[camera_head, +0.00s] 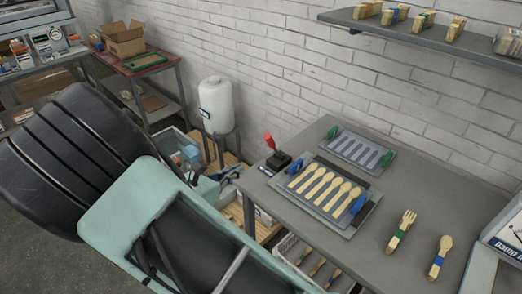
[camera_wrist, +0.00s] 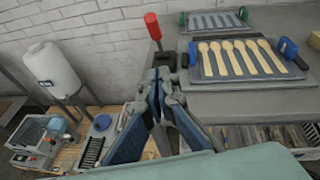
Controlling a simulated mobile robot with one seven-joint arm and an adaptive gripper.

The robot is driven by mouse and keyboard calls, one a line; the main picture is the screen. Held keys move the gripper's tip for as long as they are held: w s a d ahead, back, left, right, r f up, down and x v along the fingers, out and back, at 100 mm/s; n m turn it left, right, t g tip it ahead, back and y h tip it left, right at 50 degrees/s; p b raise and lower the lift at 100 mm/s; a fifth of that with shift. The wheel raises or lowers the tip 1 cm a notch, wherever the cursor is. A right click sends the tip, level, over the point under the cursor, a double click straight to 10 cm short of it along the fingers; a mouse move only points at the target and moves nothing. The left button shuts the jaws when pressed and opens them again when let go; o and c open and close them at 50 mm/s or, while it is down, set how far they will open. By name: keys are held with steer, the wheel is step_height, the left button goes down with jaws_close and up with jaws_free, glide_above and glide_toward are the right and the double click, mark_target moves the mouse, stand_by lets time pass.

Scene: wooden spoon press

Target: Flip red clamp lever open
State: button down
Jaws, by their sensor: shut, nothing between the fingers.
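The red clamp lever (camera_head: 269,141) stands nearly upright on a black base at the left edge of the grey workbench, beside the spoon press tray. In the wrist view the red lever handle (camera_wrist: 153,27) rises beyond my fingertips, leaning slightly left. My gripper (camera_wrist: 161,82) is shut and empty, its fingertips together in front of the lever's base. From this view I cannot tell how far apart they are; the fingers partly cover the base. The press tray (camera_head: 357,229) holds several wooden spoons and has blue handles; it also shows in the wrist view (camera_wrist: 286,72).
Behind the press lies an empty spoon mould (camera_head: 360,150) with green handles. A wooden fork (camera_head: 402,231) and spoon (camera_head: 440,256) lie on the bench's right. A white tank (camera_head: 216,104) stands left of the bench. A wall shelf (camera_head: 400,31) hangs above.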

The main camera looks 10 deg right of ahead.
glide_toward(270, 145)
steer(key=w+d+f, duration=0.3)
steer(key=shift+w+d+r+p, duration=0.3)
steer(key=shift+w+d+r, duration=0.15)
steer(key=shift+w+r, duration=0.1)
steer(key=shift+r, duration=0.1)
stand_by(0.4)
